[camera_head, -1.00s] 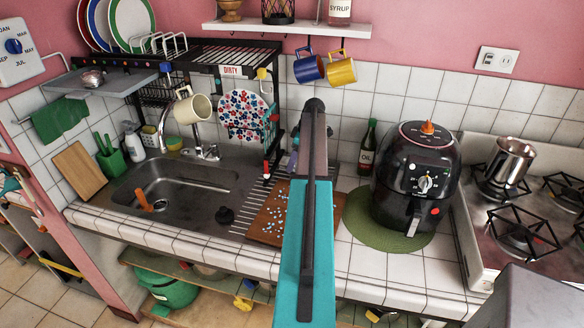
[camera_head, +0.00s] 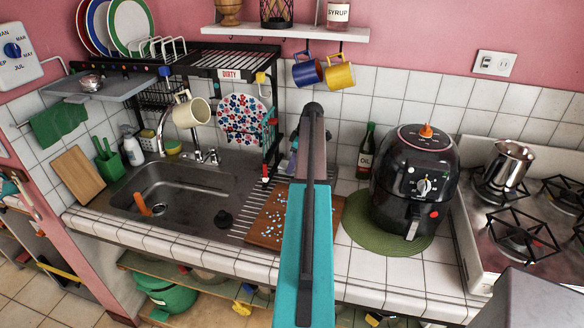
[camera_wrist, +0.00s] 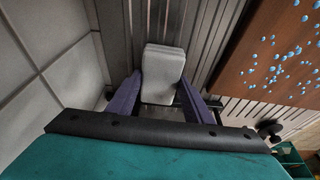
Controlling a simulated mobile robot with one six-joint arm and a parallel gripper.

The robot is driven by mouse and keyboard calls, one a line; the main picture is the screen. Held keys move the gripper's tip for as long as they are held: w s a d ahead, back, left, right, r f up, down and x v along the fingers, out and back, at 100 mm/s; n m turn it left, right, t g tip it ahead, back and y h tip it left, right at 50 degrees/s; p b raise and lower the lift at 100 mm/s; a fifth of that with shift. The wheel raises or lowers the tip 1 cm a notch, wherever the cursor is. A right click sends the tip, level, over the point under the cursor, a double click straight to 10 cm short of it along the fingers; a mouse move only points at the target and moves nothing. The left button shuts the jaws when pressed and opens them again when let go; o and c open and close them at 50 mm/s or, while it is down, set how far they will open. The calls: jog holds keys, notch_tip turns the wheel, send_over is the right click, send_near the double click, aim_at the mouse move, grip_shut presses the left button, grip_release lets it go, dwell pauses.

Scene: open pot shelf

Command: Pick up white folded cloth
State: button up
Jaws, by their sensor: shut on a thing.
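The white folded cloth (camera_wrist: 162,65) is a pale, thick stack standing between the two purple fingers of my gripper (camera_wrist: 160,88) in the wrist view. The fingers are shut on its sides. The cloth stands over or on the ribbed metal drainboard (camera_wrist: 199,25); I cannot tell whether it touches it. In the head view my teal arm hides the cloth and most of the gripper; only a purple bit shows beside the arm.
A brown cutting board with blue specks (camera_head: 266,222) lies close to the gripper. The tiled wall (camera_wrist: 45,40) is close by. A black air fryer (camera_head: 414,180) on a green mat and an oil bottle (camera_head: 366,150) stand to the right. The sink (camera_head: 175,192) and dish rack (camera_head: 225,62) are left.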

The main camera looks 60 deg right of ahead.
jog(key=shift+r, duration=0.1)
jog(key=shift+r+b, duration=0.95)
jog(key=shift+r, duration=0.95)
jog(key=s+a+b, duration=0.1)
jog(key=s+a, duration=0.2)
jog(key=s+a+b, duration=0.2)
jog(key=s+a, duration=0.1)
jog(key=s+a+r+b, duration=0.1)
jog(key=s+a, duration=0.2)
jog(key=a, duration=0.1)
jog(key=shift+s, duration=0.35)
jog(key=shift+s+a+r+b, duration=0.25)
jog(key=shift+s+a+b, duration=0.15)
jog(key=shift+s+a, duration=0.35)
